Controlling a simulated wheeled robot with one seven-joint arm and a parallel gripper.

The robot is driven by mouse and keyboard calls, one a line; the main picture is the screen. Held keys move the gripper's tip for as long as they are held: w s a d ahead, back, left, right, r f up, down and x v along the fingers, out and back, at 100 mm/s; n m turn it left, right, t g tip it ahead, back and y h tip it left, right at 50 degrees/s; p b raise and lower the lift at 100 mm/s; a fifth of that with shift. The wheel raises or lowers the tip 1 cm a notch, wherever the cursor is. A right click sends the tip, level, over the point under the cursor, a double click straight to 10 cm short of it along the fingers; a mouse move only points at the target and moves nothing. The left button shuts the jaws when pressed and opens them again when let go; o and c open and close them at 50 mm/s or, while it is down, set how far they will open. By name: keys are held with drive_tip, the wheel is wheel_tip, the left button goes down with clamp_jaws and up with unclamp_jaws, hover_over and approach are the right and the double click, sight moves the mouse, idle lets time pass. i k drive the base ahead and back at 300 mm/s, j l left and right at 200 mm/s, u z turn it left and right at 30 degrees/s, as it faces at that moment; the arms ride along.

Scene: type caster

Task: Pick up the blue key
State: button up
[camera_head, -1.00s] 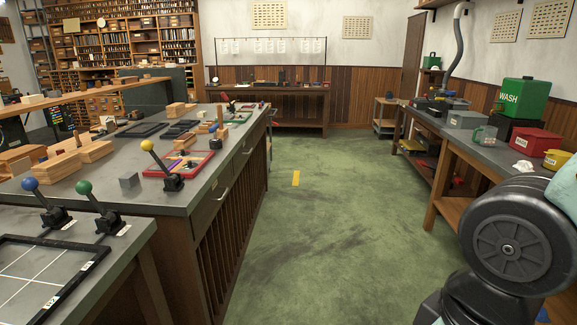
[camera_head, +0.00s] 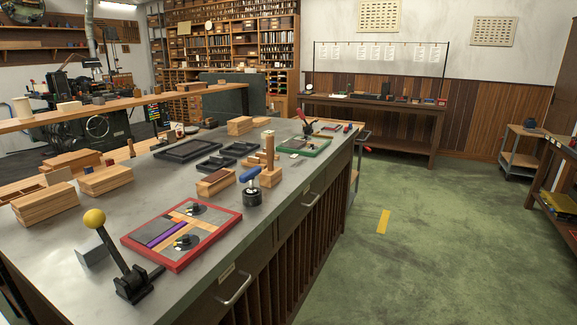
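A small tool with a blue grip (camera_head: 250,175) stands upright on the workbench (camera_head: 205,285), seated in or on a round black base (camera_head: 252,197). It is the only blue-handled thing I can make out, and it looks like the blue key. It stands beside a wooden block with an upright post (camera_head: 269,160) and to the right of a wood-topped block (camera_head: 215,182). My gripper is not in view.
A yellow-knobbed lever (camera_head: 94,218) and a red-framed tray (camera_head: 228,229) are on the near bench. Black trays (camera_head: 188,147), a green-framed tray (camera_head: 316,146) and wooden block stacks (camera_head: 105,180) stand around.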

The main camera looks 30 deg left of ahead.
sight(250, 176)
drive_tip(key=i+u, duration=0.1)
drive_tip(key=i, duration=0.55)
drive_tip(key=i+l+u, duration=0.15)
drive_tip(key=i, duration=0.5)
drive_tip(key=i+j+u, duration=0.1)
drive_tip(key=i+u, duration=0.15)
drive_tip(key=u, duration=0.15)
drive_tip(key=i+u, duration=0.2)
drive_tip(key=u, duration=0.25)
drive_tip(key=i+l+u, duration=0.1)
drive_tip(key=i+u, duration=0.15)
drive_tip(key=u, duration=0.15)
drive_tip(key=i+j+u, duration=0.15)
drive_tip(key=i+u, duration=0.35)
drive_tip(key=i, duration=0.05)
